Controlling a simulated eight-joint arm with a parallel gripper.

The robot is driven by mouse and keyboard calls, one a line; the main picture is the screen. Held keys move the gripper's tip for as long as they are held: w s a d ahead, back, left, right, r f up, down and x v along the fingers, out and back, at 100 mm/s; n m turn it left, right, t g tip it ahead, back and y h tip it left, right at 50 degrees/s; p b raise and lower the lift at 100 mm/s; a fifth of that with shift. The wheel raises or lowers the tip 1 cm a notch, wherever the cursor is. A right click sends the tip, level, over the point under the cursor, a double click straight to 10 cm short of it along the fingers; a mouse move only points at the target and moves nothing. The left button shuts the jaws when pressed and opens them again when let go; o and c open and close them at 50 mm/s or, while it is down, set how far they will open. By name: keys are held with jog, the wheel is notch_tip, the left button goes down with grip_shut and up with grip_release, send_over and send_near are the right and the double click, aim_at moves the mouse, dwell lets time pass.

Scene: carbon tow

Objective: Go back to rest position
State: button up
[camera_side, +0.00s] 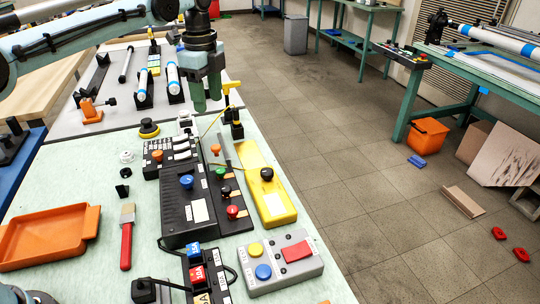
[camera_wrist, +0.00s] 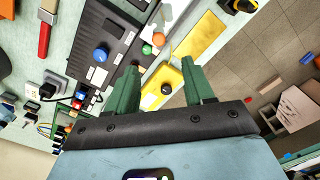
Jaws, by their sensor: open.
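My gripper (camera_side: 206,98) hangs in the upper middle of the side view, fingers pointing down, above the far part of the pale green table (camera_side: 105,175). It is beside the yellow-handled tool (camera_side: 232,90) in that view. In the wrist view, its two green fingers (camera_wrist: 163,90) stand well apart with nothing between them touching both. Beyond the fingers, the black control panel (camera_wrist: 112,40) and the yellow box with a black knob (camera_wrist: 166,88) show on the table.
An orange tray (camera_side: 48,236) and a red-handled brush (camera_side: 126,240) lie at left. A grey button box (camera_side: 280,262) stands in front. White-and-blue rolls (camera_side: 173,78) sit on black stands behind. Floor (camera_side: 330,150) is open at right, before another workbench (camera_side: 455,70).

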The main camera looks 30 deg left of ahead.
jog(key=s+a+r+n+t, duration=0.2)
jog(key=s+r+n+t, duration=0.15)
jog(key=s+n, duration=0.7)
jog(key=s+a+f+n+t, duration=0.1)
jog(key=s+f+n+t, duration=0.2)
jog(key=s+f+n, duration=0.4)
jog(key=s+f, duration=0.1)
jog(key=s, duration=0.4)
jog(key=shift+a, duration=0.3)
jog(key=shift+t, duration=0.25)
jog(key=shift+c, duration=0.3)
